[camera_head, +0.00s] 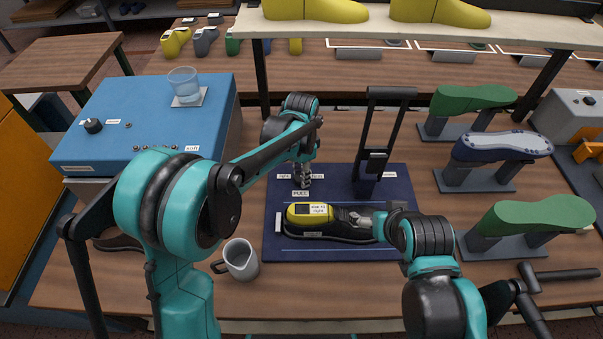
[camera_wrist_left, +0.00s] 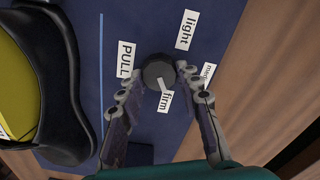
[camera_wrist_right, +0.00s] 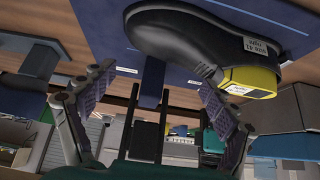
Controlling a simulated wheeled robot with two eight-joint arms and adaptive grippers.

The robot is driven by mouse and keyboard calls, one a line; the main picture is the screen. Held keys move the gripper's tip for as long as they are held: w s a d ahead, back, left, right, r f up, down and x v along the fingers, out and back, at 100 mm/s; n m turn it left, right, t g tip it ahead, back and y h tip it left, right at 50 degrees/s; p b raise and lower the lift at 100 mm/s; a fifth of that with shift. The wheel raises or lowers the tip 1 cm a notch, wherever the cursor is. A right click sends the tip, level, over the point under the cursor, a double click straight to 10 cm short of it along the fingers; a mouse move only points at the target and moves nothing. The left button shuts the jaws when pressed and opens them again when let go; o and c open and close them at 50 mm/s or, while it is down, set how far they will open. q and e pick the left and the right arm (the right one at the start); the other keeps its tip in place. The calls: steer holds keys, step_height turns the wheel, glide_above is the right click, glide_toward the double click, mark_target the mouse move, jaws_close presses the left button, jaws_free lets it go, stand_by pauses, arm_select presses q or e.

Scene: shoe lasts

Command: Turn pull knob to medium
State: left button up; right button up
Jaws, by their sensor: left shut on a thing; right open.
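The pull knob (camera_wrist_left: 158,70) is a dark round knob on the blue board, with a white pointer mark directed toward the "firm" label (camera_wrist_left: 166,101). The "PULL" label (camera_wrist_left: 125,59) and "light" label (camera_wrist_left: 186,30) are beside it; another label (camera_wrist_left: 207,72) is partly hidden by a finger. My left gripper (camera_wrist_left: 154,80) is shut on the knob, a finger on each side; in the head view it (camera_head: 303,180) comes down over the knob and hides it. My right gripper (camera_wrist_right: 155,105) is open near the black shoe (camera_wrist_right: 190,38) on its yellow last (camera_head: 300,214).
The blue board (camera_head: 275,245) carries a dark upright frame (camera_head: 369,150) behind the shoe. A metal mug (camera_head: 240,260) stands left of the board. A blue box (camera_head: 140,115) with a glass (camera_head: 183,84) is at left. Green and blue lasts on stands (camera_head: 500,150) line the right.

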arm_select(q)
steer(key=n+p, duration=0.1)
steer(key=n, duration=0.4)
steer(key=shift+w+n, duration=0.1)
steer(key=shift+n, duration=0.2)
steer(key=n+p, duration=0.1)
steer(key=n, duration=0.4)
steer(key=shift+a+n, duration=0.1)
steer(key=shift+n, duration=0.3)
steer(key=o, duration=1.2)
steer(key=shift+c, duration=0.2)
